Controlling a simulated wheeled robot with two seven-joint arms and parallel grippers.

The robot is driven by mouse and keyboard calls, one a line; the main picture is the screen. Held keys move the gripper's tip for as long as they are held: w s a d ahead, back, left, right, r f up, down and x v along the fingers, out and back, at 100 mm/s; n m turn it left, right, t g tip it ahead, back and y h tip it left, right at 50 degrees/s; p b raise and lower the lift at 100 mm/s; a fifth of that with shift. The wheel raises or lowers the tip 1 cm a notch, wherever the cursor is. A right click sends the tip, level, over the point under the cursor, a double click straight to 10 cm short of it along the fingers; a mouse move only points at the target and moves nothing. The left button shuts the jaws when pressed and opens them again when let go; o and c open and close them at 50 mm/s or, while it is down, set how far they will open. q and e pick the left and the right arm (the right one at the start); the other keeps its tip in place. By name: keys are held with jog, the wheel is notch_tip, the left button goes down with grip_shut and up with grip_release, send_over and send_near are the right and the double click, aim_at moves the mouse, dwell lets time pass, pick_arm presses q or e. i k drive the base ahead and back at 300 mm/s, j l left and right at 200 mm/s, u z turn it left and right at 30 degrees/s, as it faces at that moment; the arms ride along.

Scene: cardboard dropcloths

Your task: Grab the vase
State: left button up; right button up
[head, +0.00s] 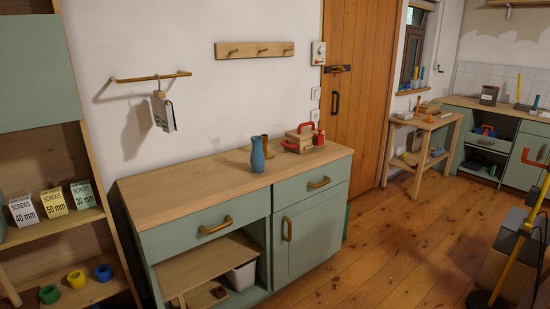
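A blue vase (257,155) stands upright on the wooden top of a green cabinet (185,187), near its middle. A brown object, perhaps a candlestick or small vase, stands just behind it to the right. Neither of my grippers shows in the head view.
A wooden toolbox with a red handle (300,137) sits right of the vase. The left part of the cabinet top is clear. A shelf (85,293) with screw boxes stands at the left. Open wooden floor (385,235) lies right of the cabinet. A yellow-poled object (520,245) stands at far right.

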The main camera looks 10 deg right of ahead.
aim_at(257, 157)
jog(key=i+l, duration=0.2)
jog(key=l, duration=0.2)
jog(key=i+l+u, duration=0.1)
jog(key=i+l, duration=0.15)
jog(key=l, duration=0.15)
jog(key=i+l+u, duration=0.1)
jog(key=l, duration=0.3)
jog(key=i, duration=0.1)
